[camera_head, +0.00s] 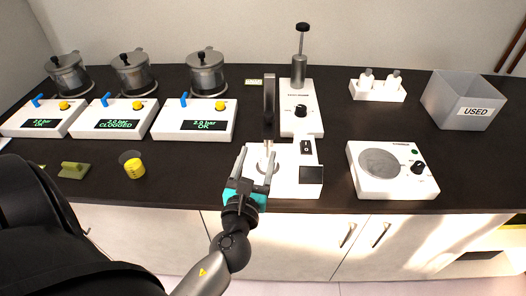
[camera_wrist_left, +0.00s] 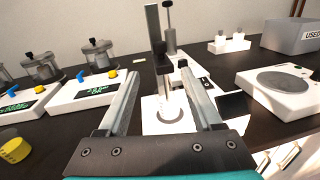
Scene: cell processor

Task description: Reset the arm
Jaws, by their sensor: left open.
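My left gripper (camera_head: 256,166) is at the front edge of the dark counter, its two fingers spread apart and pointing away from me. In the left wrist view the fingers (camera_wrist_left: 161,95) are open with nothing held between them. Beyond them stands the white cell processor base (camera_head: 296,183) with a dark upright column (camera_head: 269,105) and a round spot under it. This device (camera_wrist_left: 160,127) also shows in the left wrist view between and behind the fingers. Whether the fingers touch it cannot be told. My right gripper is not in view.
Pressure units with pots (camera_head: 193,119) stand at the left; one display reads CLOGGED. A yellow cup (camera_head: 133,166) and an olive piece (camera_head: 74,170) lie front left. A white round-plate device (camera_head: 399,188), a bottle rack (camera_head: 377,91) and a USED bin (camera_head: 445,105) are right.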

